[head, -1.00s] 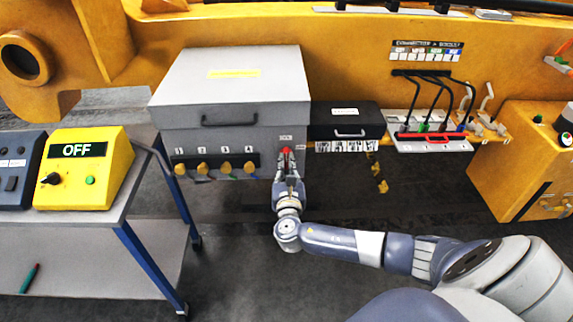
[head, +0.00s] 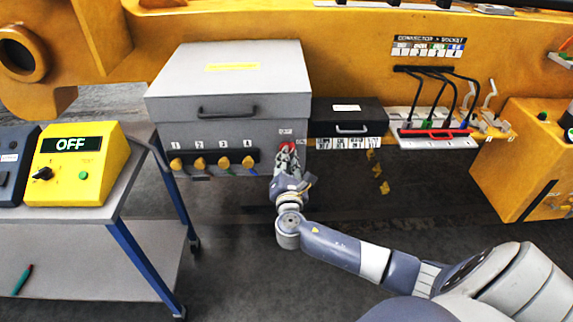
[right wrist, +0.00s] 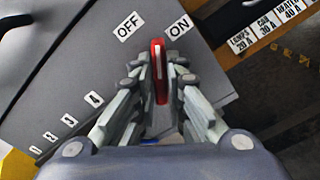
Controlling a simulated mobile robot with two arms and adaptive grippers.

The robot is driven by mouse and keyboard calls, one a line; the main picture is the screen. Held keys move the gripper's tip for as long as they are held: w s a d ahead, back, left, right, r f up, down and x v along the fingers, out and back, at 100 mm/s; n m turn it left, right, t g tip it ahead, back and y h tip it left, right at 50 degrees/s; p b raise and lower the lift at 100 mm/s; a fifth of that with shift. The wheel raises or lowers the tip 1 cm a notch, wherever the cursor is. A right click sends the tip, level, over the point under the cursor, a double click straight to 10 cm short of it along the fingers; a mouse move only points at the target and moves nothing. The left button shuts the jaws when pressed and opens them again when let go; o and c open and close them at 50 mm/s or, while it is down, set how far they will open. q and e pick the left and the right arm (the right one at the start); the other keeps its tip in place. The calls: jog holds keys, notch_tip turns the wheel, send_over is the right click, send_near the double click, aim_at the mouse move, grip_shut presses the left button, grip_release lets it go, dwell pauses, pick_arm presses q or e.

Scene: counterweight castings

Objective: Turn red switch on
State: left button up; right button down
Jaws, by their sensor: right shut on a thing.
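The red switch (head: 287,147) is on the front of the grey box, at its lower right. In the right wrist view its red handle (right wrist: 159,72) stands between my right gripper's fingers, its far end pointing between the OFF label (right wrist: 128,27) and the ON label (right wrist: 180,27). My right gripper (head: 287,157) is shut on the handle and hides part of it in the head view; it also shows in the right wrist view (right wrist: 159,85). My left gripper is not in view.
The grey box (head: 225,85) has several numbered yellow connectors along its front. A black drawer box (head: 347,118) sits close on the right. A cart at left carries a yellow panel (head: 72,185) reading OFF. The floor below the switch is clear.

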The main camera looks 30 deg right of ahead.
jog(key=shift+f+m+b, duration=0.1)
jog(key=shift+m+b, duration=3.55)
jog(key=shift+m, duration=1.85)
jog(key=c, duration=1.6)
grip_release()
jog(key=shift+c, duration=0.2)
jog(key=shift+s, duration=0.1)
jog(key=v, duration=1.2)
